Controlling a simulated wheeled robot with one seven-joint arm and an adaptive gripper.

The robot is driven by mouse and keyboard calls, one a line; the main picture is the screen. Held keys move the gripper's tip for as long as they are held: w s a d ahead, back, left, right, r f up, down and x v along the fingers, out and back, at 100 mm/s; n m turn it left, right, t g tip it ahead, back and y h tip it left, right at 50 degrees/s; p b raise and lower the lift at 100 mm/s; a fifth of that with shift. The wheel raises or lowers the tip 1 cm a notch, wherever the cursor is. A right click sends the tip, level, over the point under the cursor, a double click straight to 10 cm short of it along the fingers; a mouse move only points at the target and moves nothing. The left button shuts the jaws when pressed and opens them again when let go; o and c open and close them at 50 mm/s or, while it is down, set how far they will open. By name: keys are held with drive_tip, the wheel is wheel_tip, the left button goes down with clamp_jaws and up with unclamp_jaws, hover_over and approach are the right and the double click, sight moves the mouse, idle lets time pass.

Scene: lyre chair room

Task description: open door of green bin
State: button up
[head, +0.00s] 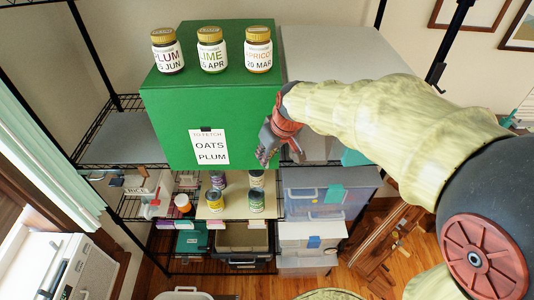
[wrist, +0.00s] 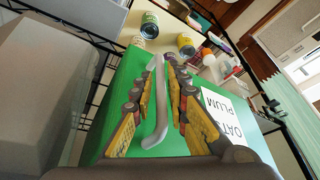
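The green bin (head: 172,125) stands on the wire shelf in the head view, its front face flush and no door gap visible. A white label (head: 210,147) on that face reads "OATS" and "PLUM". My gripper (head: 282,158) is at the right side of the front face, with its fingers spread. In the wrist view, a long grey bar handle (wrist: 158,115) on the green face runs between the two open fingers (wrist: 160,68). I cannot tell whether either finger touches it. In the head view my gripper hides the handle.
A grey box (head: 335,60) stands close on the right. Several cans (head: 256,200) stand on the shelf below.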

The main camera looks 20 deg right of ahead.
drive_tip(key=shift+c, duration=1.2)
clamp_jaws()
